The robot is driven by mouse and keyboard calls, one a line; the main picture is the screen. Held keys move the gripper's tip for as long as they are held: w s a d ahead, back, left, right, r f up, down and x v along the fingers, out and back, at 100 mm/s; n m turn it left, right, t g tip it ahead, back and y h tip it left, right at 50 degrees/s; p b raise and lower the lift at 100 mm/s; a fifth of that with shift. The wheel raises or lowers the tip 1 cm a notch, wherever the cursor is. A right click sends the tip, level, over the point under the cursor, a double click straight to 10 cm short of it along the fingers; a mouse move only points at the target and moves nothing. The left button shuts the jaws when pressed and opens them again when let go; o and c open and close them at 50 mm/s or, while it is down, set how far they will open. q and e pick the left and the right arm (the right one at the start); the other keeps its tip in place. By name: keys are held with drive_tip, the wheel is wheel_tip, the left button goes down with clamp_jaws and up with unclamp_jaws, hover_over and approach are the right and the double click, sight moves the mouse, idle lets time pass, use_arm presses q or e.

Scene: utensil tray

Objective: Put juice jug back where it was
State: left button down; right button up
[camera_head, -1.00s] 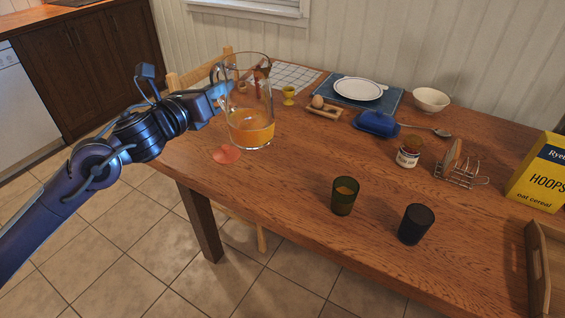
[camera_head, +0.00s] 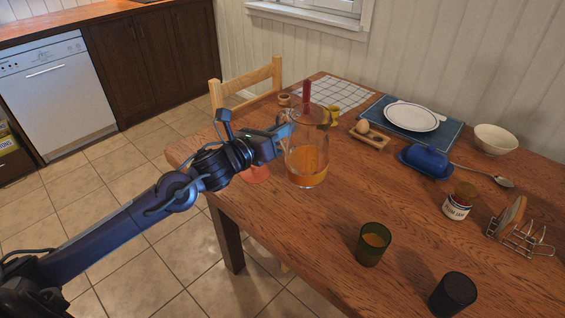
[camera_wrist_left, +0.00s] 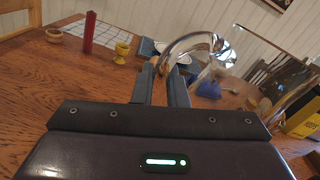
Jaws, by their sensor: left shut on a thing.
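The juice jug (camera_head: 306,165) is clear glass with orange juice in its lower part. It is upright at the left part of the wooden table, and I cannot tell whether its base touches the tabletop. My left gripper (camera_head: 286,130) is shut on its handle side, at upper left of the jug. In the left wrist view the fingers (camera_wrist_left: 161,84) close on the handle, and part of the curved glass jug (camera_wrist_left: 205,44) shows beyond. A round red coaster (camera_head: 256,174) lies left of the jug, partly below my arm. My right gripper is out of view.
A red candle-like item (camera_head: 306,90) and a yellow egg cup (camera_head: 333,114) stand behind the jug. The egg holder (camera_head: 370,138) and blue butter dish (camera_head: 425,161) are to its right. A green glass (camera_head: 373,244) stands nearer. Bare wood lies right of the jug.

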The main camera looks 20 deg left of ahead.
use_arm(q)
drive_tip(key=shift+f, duration=4.4)
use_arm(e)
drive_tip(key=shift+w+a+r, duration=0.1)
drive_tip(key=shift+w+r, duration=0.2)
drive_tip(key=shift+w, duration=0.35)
use_arm(q)
drive_tip(key=shift+f+b, duration=0.15)
drive_tip(key=shift+b, duration=0.15)
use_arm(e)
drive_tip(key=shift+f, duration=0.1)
use_arm(q)
drive_tip(key=c, duration=1.5)
unclamp_jaws()
drive_tip(key=shift+f, duration=0.15)
drive_tip(key=shift+c, duration=0.2)
drive_tip(key=shift+o, duration=0.4)
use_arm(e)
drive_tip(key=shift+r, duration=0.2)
